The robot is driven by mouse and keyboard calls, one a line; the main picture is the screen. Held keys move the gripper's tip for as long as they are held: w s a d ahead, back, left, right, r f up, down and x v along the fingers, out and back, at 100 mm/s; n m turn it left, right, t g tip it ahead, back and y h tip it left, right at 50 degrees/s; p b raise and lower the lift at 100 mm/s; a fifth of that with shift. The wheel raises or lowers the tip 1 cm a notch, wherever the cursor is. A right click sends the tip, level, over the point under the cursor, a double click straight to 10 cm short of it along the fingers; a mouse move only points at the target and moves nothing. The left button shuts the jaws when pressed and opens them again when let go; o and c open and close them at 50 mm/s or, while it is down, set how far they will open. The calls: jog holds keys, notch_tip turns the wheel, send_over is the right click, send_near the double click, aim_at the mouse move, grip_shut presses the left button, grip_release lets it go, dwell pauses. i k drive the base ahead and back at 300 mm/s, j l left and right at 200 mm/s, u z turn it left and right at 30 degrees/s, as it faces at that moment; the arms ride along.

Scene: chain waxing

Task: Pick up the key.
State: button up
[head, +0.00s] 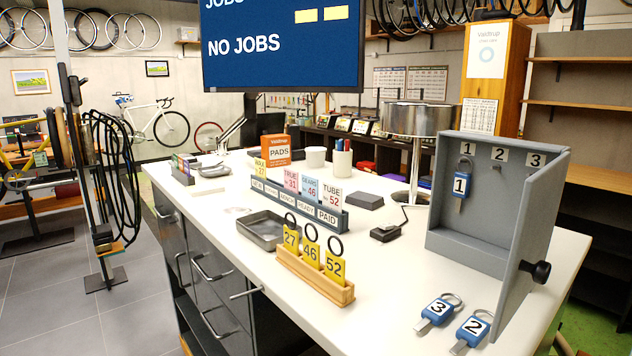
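Three keys with blue numbered tags are in view. The key tagged 1 (462,185) hangs by its ring inside the open grey key cabinet (470,243), below the number 1 label. The key tagged 3 (438,309) and the key tagged 2 (473,329) lie side by side on the white counter (400,270), in front of the cabinet, with their rings toward the back right. No key hangs under the cabinet's labels 2 and 3. My gripper is not in view.
The cabinet door (533,235) with its black knob stands open at the right. A wooden rack (315,275) with yellow tags 27, 46 and 52 stands left of the loose keys. A grey tray (262,240), a small black device (385,233) and a lamp (417,120) stand farther back.

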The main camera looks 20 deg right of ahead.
aim_at(437, 310)
jog(key=i+j+z, duration=0.45)
jog(key=j, duration=0.15)
jog(key=z, duration=1.3)
jog(key=k+l, duration=0.05)
jog(key=l, duration=0.05)
